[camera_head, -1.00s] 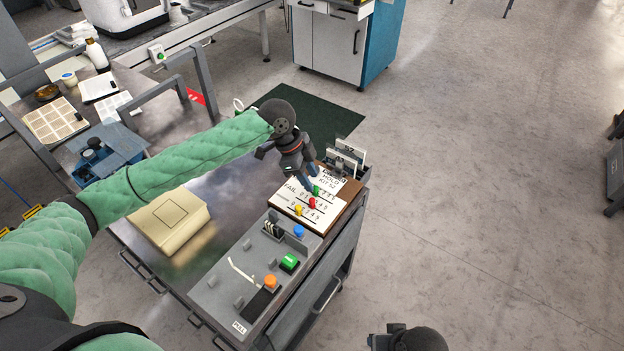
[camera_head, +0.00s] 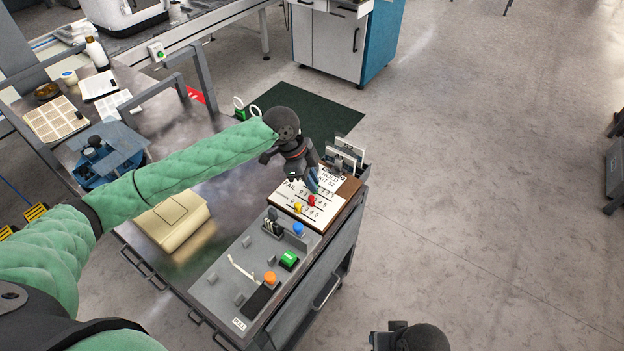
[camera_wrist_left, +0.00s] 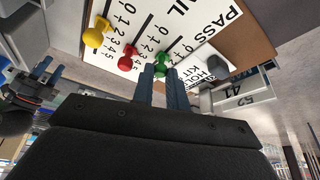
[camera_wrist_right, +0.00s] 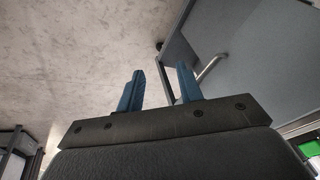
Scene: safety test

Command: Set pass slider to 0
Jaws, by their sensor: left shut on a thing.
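A white panel (camera_head: 325,208) on a brown board carries slider rows with green, red and yellow knobs, marked with numbers. In the left wrist view, the green knob (camera_wrist_left: 161,62) sits beside the row labelled PASS, towards the high-number end; its exact number is unclear. My left gripper (camera_head: 312,184) is shut on the green knob, which its fingers partly hide. It also shows in the left wrist view (camera_wrist_left: 164,82). The red knob (camera_wrist_left: 128,60) and yellow knob (camera_wrist_left: 95,36) stand next to it, untouched. My right gripper (camera_wrist_right: 158,88) is open and empty, away from the panel.
A grey control box (camera_head: 240,280) with a blue button, green switch and orange knob adjoins the panel. Upright cards (camera_head: 345,155) stand just behind the panel. A beige box (camera_head: 170,222) lies left on the bench. Open floor lies to the right.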

